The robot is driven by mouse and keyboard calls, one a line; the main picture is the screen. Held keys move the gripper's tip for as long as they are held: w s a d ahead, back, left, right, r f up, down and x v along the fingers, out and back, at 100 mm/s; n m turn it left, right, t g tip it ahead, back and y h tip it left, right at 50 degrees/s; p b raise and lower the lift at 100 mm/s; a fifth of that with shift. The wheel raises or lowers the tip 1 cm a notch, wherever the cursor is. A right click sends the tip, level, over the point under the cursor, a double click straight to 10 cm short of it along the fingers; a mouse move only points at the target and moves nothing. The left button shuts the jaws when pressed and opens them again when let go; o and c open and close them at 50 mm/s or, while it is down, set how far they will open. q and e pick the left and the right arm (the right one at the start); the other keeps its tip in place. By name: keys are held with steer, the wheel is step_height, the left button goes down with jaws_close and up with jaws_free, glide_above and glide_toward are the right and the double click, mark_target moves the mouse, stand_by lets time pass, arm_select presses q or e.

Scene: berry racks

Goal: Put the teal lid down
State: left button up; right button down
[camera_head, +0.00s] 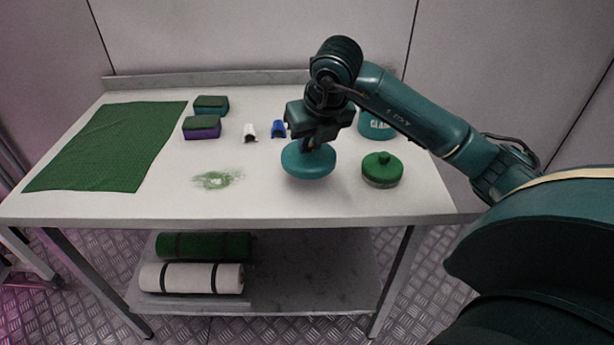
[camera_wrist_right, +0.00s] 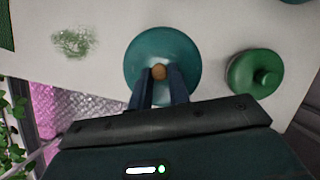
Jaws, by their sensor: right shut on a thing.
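The teal lid (camera_head: 307,162) is a round disc near the front middle of the white table. In the right wrist view the lid (camera_wrist_right: 143,57) has a small tan knob (camera_wrist_right: 159,72) at its centre. My right gripper (camera_head: 318,145) comes down from above and is shut on this knob; the fingertips also show in the right wrist view (camera_wrist_right: 160,78). I cannot tell whether the lid touches the table or hangs just above it. A teal canister (camera_head: 377,126) with lettering stands behind, partly hidden by my right arm. My left gripper is not in view.
A green-lidded container (camera_head: 382,169) stands close to the right of the lid. A green smear (camera_head: 217,180) marks the table to the left.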

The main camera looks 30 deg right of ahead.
steer(key=shift+f, duration=3.55)
steer(key=shift+f+b, duration=0.25)
steer(key=shift+b, duration=0.1)
steer(key=c, duration=1.3)
jaws_free()
steer(key=shift+r, duration=0.1)
